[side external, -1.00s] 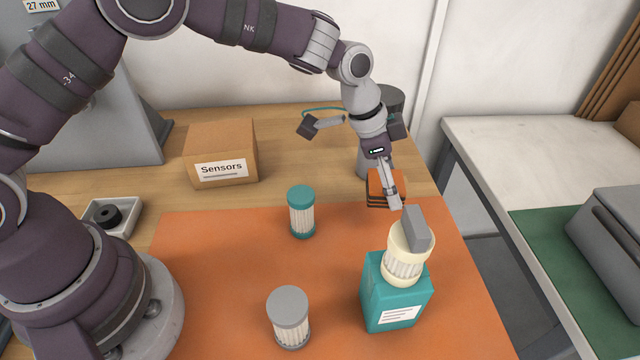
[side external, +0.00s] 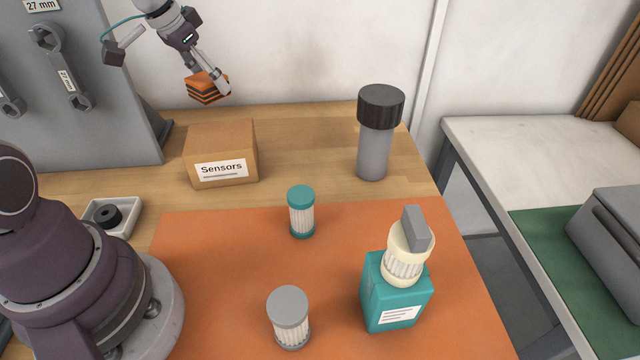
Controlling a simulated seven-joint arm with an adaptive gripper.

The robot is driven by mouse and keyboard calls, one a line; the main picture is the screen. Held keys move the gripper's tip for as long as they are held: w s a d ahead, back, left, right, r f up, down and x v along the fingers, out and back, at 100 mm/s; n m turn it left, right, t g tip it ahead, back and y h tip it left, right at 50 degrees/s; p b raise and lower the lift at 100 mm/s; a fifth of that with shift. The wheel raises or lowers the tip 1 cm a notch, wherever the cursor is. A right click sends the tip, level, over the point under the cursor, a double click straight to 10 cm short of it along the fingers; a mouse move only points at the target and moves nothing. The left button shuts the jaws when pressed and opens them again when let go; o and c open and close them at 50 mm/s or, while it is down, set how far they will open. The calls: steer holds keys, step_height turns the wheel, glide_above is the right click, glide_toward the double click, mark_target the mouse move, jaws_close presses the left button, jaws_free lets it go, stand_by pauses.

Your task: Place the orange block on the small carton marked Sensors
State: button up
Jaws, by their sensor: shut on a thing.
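The orange block (side external: 204,88), with dark stripes, is held between the fingers of my gripper (side external: 207,82). It is up in the air, in the picture just above the small carton and clear of it. The small brown carton marked Sensors (side external: 221,153) stands closed on the wooden table, its white label facing the camera. Its flat top is empty. The fingers partly cover the block's right side.
A grey cylinder with a black cap (side external: 376,130) stands right of the carton. A teal-capped filter (side external: 301,212), a grey-capped filter (side external: 289,317) and a teal box (side external: 396,293) topped by a cream filter stand on the orange mat (side external: 220,270). A tool panel (side external: 80,90) stands behind left.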

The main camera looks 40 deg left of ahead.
mark_target(193, 86)
step_height(193, 86, down, 7)
steer(key=shift+f, duration=0.2)
steer(key=o, duration=1.2)
steer(key=shift+f, duration=0.15)
steer(key=shift+o, duration=0.2)
steer(key=v, duration=1.1)
steer(key=shift+r, duration=0.35)
steer(key=shift+s+d+r, duration=0.1)
steer(key=shift+s+r, duration=0.1)
steer(key=shift+r, duration=0.1)
steer(key=s+d+t, duration=0.1)
steer(key=s+d, duration=0.7)
steer(key=d, duration=0.5)
steer(key=shift+d+r, duration=0.2)
steer(key=shift+r, duration=0.3)
